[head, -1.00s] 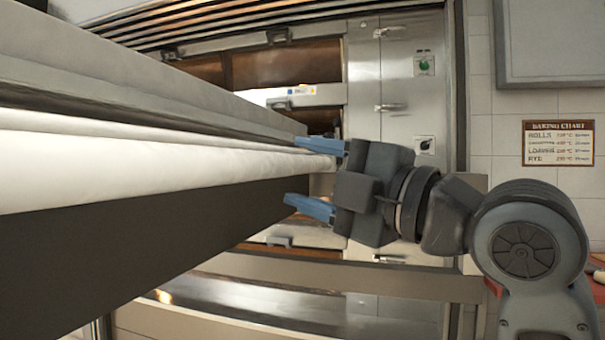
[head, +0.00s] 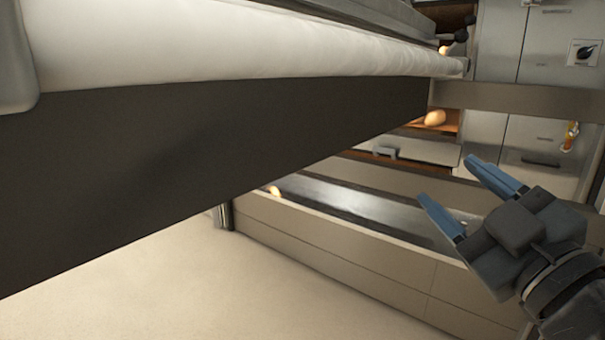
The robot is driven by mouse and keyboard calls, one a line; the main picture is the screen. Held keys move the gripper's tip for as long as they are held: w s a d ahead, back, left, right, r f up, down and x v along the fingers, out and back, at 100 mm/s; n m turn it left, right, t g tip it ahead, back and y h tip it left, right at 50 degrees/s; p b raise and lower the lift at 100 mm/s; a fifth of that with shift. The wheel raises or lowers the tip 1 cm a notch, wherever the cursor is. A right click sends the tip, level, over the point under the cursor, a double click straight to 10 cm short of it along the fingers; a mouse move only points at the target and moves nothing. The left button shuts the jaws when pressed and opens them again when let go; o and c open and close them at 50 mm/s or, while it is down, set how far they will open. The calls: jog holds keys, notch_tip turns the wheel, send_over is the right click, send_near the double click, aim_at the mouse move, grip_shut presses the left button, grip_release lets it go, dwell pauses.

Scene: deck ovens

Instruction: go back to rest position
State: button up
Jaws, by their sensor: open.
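My gripper (head: 447,180) is at the lower right of the head view. Its two blue fingers are apart, with nothing between them, and point up and to the left. It is in front of the lower part of the oven (head: 480,150), clear of the long white roll (head: 230,45). Much of my arm is cut off by the right edge of the picture.
The white roll and a dark panel (head: 190,165) below it fill the upper left. A bread roll (head: 435,118) shows in an oven opening. A beige ledge (head: 350,240) runs below. The pale floor (head: 200,290) at lower left is clear.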

jog(key=s+d+f+m+g+h+p, duration=0.15)
jog(key=s+f+m+h, duration=0.35)
jog(key=s+f+m, duration=0.75)
jog(key=s+f+g, duration=0.1)
jog(key=s+f, duration=0.2)
jog(key=s, duration=0.5)
jog(key=s+d+f+g+p, duration=0.1)
jog(key=s+f, duration=0.2)
jog(key=s, duration=0.5)
jog(key=s+d+f+n+g, duration=0.1)
jog(key=s+f, duration=0.3)
jog(key=s, duration=0.4)
jog(key=shift+p, duration=0.3)
jog(key=shift+d+f+g, duration=0.1)
jog(key=shift+g, duration=0.15)
jog(key=shift+c, duration=0.2)
